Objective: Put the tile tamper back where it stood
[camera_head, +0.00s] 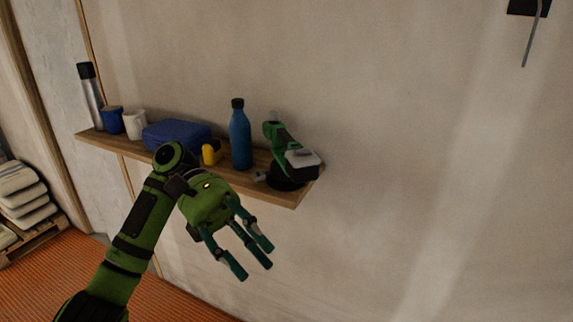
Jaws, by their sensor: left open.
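The tile tamper (287,158), a tool with a green body, a black round base and a light grey part, stands at the right end of the wooden wall shelf (283,196). My left gripper (250,262) is in front of and below the shelf, left of and nearer than the tamper. Its teal fingers are spread, point down to the right, and hold nothing. It is apart from the tamper. My right gripper is not in view.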

